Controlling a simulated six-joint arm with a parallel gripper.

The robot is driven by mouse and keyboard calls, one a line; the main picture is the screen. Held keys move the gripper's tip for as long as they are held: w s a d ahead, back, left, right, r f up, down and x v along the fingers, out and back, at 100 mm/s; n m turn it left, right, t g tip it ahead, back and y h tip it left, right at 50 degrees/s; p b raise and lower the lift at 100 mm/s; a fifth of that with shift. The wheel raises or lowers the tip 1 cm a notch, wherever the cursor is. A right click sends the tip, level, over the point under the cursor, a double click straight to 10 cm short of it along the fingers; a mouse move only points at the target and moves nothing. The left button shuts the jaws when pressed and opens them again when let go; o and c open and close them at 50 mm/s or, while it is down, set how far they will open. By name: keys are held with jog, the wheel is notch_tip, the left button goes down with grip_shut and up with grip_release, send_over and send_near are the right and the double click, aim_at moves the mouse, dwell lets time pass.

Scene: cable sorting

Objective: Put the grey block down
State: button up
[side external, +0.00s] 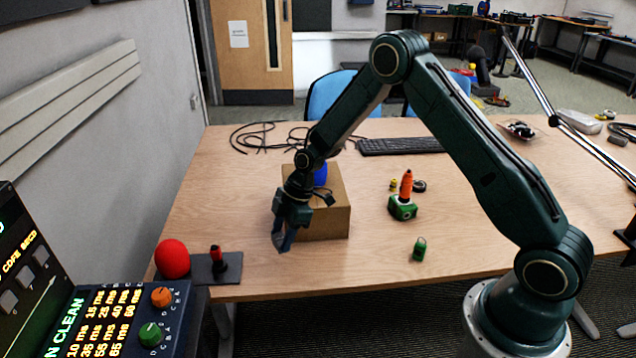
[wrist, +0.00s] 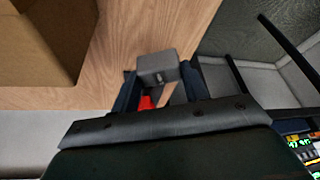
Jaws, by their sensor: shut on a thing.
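My gripper (side external: 283,238) hangs in front of the left front corner of the cardboard box, above the wooden table, in the side external view. In the wrist view its dark blue fingers stand on both sides of the grey block (wrist: 157,67), and my gripper (wrist: 159,84) is shut on it. The block is a small dark grey box with a little hole in its near face. A small red part (wrist: 146,102) shows just below it, between the fingers. In the side external view I cannot make out the block, and its height above the table is unclear.
The cardboard box (side external: 322,220) has a blue thing (side external: 320,174) at it. A red ball (side external: 172,259) and a red-and-black piece (side external: 217,260) are at the front left edge. Green-and-orange parts (side external: 403,207) and a green cylinder (side external: 420,249) stand to the right.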

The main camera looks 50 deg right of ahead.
jog(key=shift+f, duration=3.3)
jog(key=shift+f, duration=0.1)
jog(key=o, duration=1)
jog(key=shift+v, duration=6.1)
